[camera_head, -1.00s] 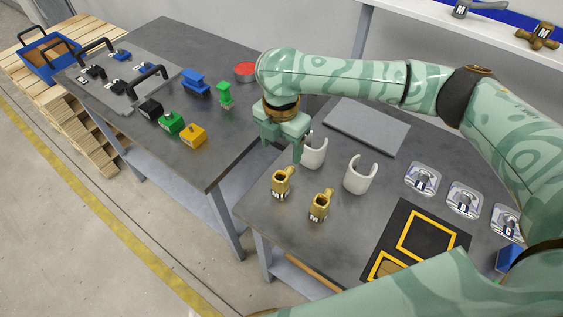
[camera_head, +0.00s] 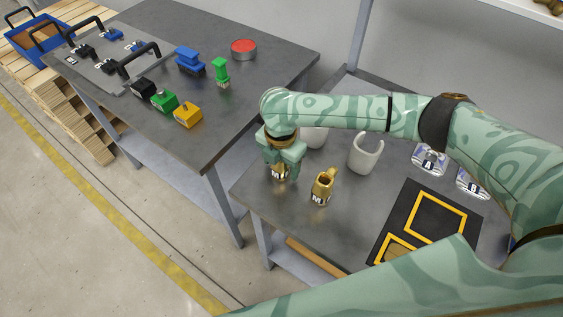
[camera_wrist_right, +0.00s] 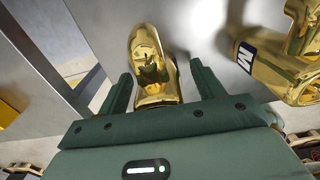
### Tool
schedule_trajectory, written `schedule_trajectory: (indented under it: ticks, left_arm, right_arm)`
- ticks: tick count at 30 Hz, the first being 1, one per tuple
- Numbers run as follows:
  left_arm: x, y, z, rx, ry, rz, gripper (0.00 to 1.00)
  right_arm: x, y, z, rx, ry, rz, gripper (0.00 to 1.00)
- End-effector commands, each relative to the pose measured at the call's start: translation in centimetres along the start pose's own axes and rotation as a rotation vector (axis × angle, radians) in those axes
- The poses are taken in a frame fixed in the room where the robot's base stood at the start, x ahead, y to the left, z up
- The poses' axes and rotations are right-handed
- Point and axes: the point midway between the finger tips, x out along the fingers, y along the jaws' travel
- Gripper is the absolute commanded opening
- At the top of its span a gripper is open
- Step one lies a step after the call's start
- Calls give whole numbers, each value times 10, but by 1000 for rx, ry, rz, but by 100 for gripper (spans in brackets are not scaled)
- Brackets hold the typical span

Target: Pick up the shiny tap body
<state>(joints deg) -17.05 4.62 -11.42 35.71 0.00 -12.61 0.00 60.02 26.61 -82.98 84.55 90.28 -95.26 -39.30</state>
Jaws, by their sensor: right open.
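Two brass-coloured tap bodies stand on the near table. One tap body (camera_head: 279,177) is mostly hidden under my right gripper (camera_head: 281,160) in the head view. In the right wrist view this same tap body (camera_wrist_right: 152,62) is very shiny and sits between the open fingers of my right gripper (camera_wrist_right: 162,85), with gaps at both sides. My left gripper is not in view.
A white open-sided cup holder (camera_head: 365,155) stands behind; another (camera_head: 314,137) is partly hidden by my arm. A black mat with yellow frames (camera_head: 412,212) and lettered silver plates (camera_head: 429,160) lie right. The left table (camera_head: 215,125) carries coloured blocks and a red-topped tin (camera_head: 244,49).

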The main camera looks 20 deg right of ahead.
Motion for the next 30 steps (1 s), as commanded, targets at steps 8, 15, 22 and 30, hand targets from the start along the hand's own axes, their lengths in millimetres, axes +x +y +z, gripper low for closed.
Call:
schedule_trajectory:
  ticks: [8,15,22,30]
  left_arm:
    - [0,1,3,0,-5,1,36]
    - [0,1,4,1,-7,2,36]
    - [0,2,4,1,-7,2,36]
    - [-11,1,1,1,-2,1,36]
  right_arm:
    - [2,0,0,-1,0,2,53]
    - [1,1,0,-1,-1,4,0]
    - [0,1,0,-1,-1,4,0]
    - [-28,2,0,-2,-1,6,0]
